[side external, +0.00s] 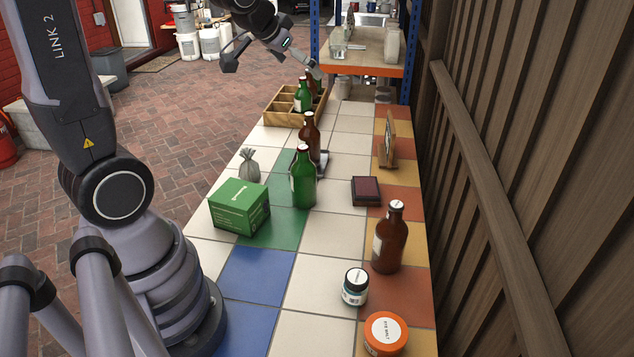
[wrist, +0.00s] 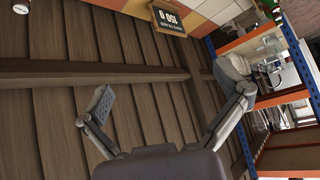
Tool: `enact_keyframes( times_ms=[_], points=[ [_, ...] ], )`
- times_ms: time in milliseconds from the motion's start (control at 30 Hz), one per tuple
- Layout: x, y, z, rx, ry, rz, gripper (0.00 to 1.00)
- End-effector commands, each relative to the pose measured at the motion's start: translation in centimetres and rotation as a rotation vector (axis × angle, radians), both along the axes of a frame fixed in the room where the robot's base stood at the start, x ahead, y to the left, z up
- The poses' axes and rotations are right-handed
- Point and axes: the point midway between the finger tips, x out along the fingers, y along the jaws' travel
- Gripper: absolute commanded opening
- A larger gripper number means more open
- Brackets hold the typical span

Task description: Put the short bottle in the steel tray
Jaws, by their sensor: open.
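Several bottles stand on the tiled table. A squat brown bottle (side external: 390,240) with a white cap stands upright at the front right; it looks like the short one. A green bottle (side external: 303,180) stands mid-table, with another brown bottle (side external: 309,138) behind it. A grey metal piece (side external: 323,162), perhaps the steel tray, shows partly behind the green bottle; its shape is mostly hidden. My gripper (side external: 272,68) is open and empty, high above the far end, away from the squat bottle. Its spread fingers (wrist: 168,108) hold nothing in the wrist view.
A wooden crate (side external: 270,118) with bottles stands at the far end. A green box (side external: 239,208), a grey sack (side external: 249,167), a dark red block (side external: 366,191), a small jar (side external: 355,287) and an orange-lidded tub (side external: 386,333) stand around. A sign (wrist: 170,20) stands near the fence.

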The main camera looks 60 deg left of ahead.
Motion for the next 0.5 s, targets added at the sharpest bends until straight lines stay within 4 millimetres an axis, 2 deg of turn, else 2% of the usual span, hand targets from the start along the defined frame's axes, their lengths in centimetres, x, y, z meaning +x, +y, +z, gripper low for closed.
enact_keyframes(
  times_ms=[33,100,200,300,400,500],
  points=[
    [-2.6,-2.0,1.8,-0.01,0.017,-0.021,0.98],
    [-6.4,-4.2,3.1,-0.032,0.063,-0.046,0.98],
    [-11.7,-6.6,4.0,-0.064,0.127,-0.082,0.98],
    [-16.1,-8.2,4.1,-0.089,0.179,-0.117,0.98],
    [-18.9,-9.0,4.0,-0.105,0.216,-0.139,0.98],
    [-20.4,-9.4,3.8,-0.114,0.238,-0.151,0.98]
  ],
)
